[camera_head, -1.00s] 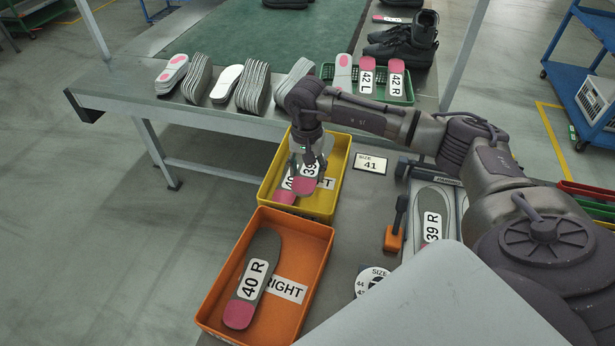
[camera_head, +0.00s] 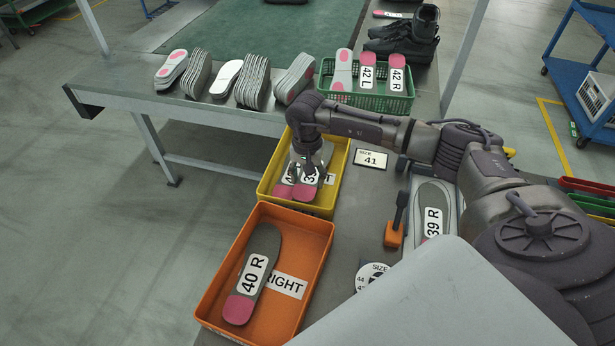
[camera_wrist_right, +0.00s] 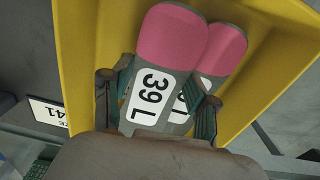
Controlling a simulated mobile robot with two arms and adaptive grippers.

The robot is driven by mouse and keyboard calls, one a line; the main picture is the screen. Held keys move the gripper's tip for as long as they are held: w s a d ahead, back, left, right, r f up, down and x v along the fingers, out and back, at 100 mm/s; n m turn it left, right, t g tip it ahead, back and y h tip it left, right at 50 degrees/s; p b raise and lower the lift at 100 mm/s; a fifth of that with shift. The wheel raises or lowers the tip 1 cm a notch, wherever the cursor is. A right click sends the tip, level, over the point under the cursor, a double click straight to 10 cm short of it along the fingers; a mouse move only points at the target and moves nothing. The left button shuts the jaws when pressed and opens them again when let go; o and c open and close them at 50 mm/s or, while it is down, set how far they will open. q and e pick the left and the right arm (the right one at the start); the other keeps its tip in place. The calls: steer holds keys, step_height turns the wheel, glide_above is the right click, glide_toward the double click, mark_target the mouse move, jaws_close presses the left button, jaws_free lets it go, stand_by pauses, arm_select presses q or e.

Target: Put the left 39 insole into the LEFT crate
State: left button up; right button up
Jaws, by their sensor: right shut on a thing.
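The left 39 insole (camera_wrist_right: 160,75), grey with a pink heel and a "39 L" label, is held in my right gripper (camera_wrist_right: 155,105) in the right wrist view. My right gripper (camera_head: 305,175) is shut on it, inside the yellow crate (camera_head: 336,178) in the head view. In the head view the insole's pink heel (camera_head: 304,193) shows low in the crate. Another pink-heeled insole (camera_head: 283,191) lies beside and partly under it, its label mostly covered. The gripper hides most of the crate's label. My left gripper is not in view.
An orange crate (camera_head: 211,291) marked RIGHT holds a 40 R insole (camera_head: 254,275). A 39 R insole (camera_head: 432,222) lies at the right, near an orange-based clamp (camera_head: 394,234). A green basket (camera_head: 368,101) with 42 insoles and insole stacks (camera_head: 253,84) stand behind.

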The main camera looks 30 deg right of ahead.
steer(key=o, duration=1)
steer(key=shift+o, duration=0.2)
steer(key=shift+r+p, duration=0.75)
steer(key=shift+p, duration=0.05)
step_height(320, 180, up, 12)
steer(key=b, duration=0.2)
steer(key=shift+f, duration=0.15)
